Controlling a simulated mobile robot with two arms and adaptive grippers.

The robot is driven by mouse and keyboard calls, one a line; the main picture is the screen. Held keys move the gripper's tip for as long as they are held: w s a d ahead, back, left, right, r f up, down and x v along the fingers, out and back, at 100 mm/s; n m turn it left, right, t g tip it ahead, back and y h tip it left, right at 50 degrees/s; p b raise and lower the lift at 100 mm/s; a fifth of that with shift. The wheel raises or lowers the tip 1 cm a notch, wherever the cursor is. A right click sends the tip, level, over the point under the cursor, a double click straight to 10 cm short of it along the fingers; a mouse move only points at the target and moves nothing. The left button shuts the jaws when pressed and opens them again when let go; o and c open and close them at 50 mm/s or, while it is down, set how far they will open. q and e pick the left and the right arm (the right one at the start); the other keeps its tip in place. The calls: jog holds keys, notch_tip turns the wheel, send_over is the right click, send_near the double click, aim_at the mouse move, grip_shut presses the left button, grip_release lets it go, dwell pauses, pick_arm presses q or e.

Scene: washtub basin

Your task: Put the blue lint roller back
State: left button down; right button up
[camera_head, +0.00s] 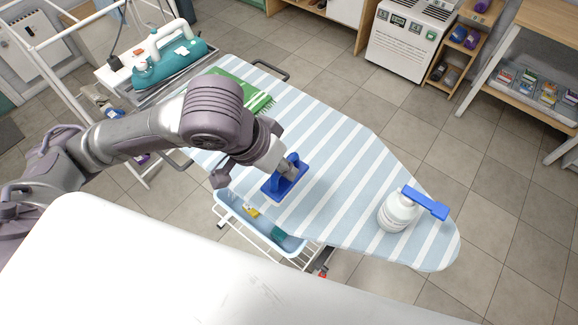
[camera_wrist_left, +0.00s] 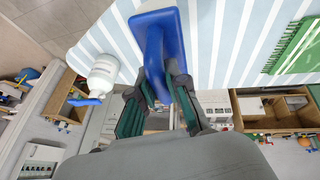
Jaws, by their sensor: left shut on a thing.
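The blue lint roller (camera_head: 281,186), a flat blue plate with an upright blue handle, is at the striped ironing board (camera_head: 345,150), near its front edge. My left gripper (camera_head: 288,168) comes down over it from the left and is shut on its handle. In the left wrist view the handle of the lint roller (camera_wrist_left: 155,45) sits between the dark fingers of the gripper (camera_wrist_left: 159,80). Whether the plate touches the board or hangs just above it I cannot tell. My right gripper is not in view.
A white bottle with a blue top (camera_head: 395,212) stands at the board's right end. A basket (camera_head: 255,222) hangs below the front edge. A teal iron (camera_head: 165,65) is at the back left. The board's middle is clear.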

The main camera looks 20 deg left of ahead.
pick_arm(q)
jog(key=shift+f+b, duration=0.55)
jog(key=shift+b, duration=0.2)
jog(key=shift+w+a+f+p, duration=0.35)
jog(key=shift+w+f, duration=1.1)
jog(key=shift+w, duration=0.1)
jog(key=shift+w+a+f+p, duration=0.3)
jog(key=shift+w+f, duration=1.15)
jog(key=shift+w, duration=0.05)
jog(key=shift+w+a+f+p, duration=0.35)
jog(key=shift+w+f, duration=1.1)
jog(key=shift+w, duration=0.1)
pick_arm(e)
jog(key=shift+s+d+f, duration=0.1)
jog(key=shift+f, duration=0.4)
pick_arm(q)
jog(key=c, duration=1.3)
grip_release()
jog(key=shift+f, duration=0.1)
jog(key=shift+o, duration=0.7)
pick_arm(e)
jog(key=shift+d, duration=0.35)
pick_arm(q)
jog(key=shift+r, duration=0.2)
jog(key=v, duration=1.2)
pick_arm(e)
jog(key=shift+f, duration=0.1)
